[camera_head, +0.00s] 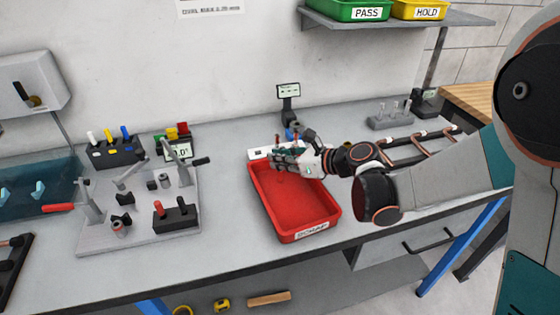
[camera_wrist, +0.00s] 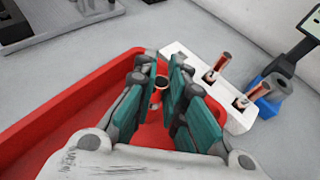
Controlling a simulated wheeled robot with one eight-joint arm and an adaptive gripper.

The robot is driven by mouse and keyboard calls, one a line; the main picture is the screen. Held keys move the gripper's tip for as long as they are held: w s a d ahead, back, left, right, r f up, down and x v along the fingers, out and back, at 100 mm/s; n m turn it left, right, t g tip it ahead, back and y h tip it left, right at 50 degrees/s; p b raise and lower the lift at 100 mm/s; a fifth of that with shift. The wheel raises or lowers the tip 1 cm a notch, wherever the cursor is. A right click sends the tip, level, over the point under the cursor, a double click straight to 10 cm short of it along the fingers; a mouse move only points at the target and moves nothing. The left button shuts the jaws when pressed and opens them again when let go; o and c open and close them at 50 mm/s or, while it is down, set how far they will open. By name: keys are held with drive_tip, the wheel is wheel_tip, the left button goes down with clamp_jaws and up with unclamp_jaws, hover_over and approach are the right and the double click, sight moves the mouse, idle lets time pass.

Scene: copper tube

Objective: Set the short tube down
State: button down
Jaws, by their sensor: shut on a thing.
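My gripper (camera_head: 277,158) is over the back end of the red tray (camera_head: 322,215), whose front label appears to read SCRAP. In the wrist view, my gripper (camera_wrist: 165,72) has its teal-padded fingers close together around a short copper tube (camera_wrist: 157,98). The tube's dark open end and copper rim show between the pads. The tube is above the red tray, and its lower part is hidden by the fingers. In the head view I cannot make out the held tube.
A white block (camera_wrist: 238,118) with upright copper tubes (camera_wrist: 220,65) stands just behind the tray. A blue-based device (camera_wrist: 270,92) is beside it. A fixture plate (camera_head: 140,225) with clamps is left of the tray. Green PASS (camera_head: 335,10) and yellow HOLD (camera_head: 425,9) bins sit on a shelf above.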

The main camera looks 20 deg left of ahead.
drive_tip(key=shift+f, duration=0.1)
drive_tip(key=c, duration=1.7)
unclamp_jaws()
drive_tip(key=shift+o, duration=0.2)
drive_tip(key=shift+d+r, duration=0.15)
drive_tip(key=shift+r, duration=0.15)
drive_tip(key=p+v, duration=0.3)
drive_tip(key=v, duration=0.8)
drive_tip(key=shift+s+d, duration=0.2)
drive_tip(key=shift+d, duration=0.15)
drive_tip(key=shift+r, duration=0.1)
